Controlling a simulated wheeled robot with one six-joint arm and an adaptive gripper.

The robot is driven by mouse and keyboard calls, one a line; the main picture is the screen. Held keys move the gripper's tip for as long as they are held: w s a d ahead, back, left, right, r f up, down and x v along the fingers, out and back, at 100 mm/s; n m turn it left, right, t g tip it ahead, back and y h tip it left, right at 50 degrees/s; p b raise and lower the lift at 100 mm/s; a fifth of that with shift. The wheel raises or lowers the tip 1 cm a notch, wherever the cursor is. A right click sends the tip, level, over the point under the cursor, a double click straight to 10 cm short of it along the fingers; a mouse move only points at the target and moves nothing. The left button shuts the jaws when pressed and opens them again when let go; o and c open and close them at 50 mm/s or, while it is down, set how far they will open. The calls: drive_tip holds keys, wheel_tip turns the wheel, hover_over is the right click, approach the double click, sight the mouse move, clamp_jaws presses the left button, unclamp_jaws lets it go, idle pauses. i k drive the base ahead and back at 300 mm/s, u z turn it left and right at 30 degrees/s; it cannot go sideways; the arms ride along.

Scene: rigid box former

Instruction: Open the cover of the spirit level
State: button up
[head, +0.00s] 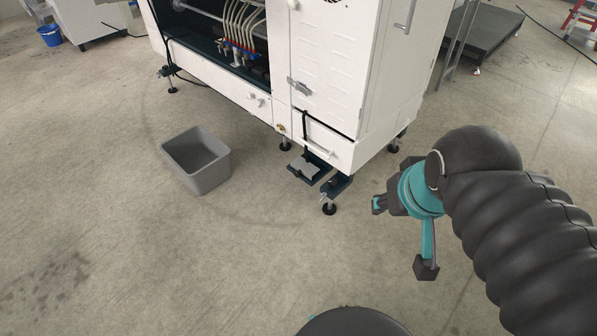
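A small grey plate (303,168) lies on a low dark green bracket (325,177) at the foot of the white machine. It may be the cover of the spirit level, but it is too small to tell, and no level vial shows. The plate looks flat. My gripper (402,237) is to the right of the bracket and nearer to me, apart from it. Its two fingers are spread wide with nothing between them.
The white machine (325,60) stands on several adjustable feet, one foot (329,208) beside the bracket. A grey bin (196,160) stands on the floor to the left. The concrete floor between bin and gripper is clear. A blue bucket (49,36) is far left.

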sight(308, 170)
drive_tip(key=k, duration=0.65)
drive_tip(key=z, duration=0.5)
drive_tip(key=i, duration=1.35)
drive_tip(key=u, duration=0.5)
drive_tip(key=i, duration=0.35)
drive_tip(key=u, duration=0.35)
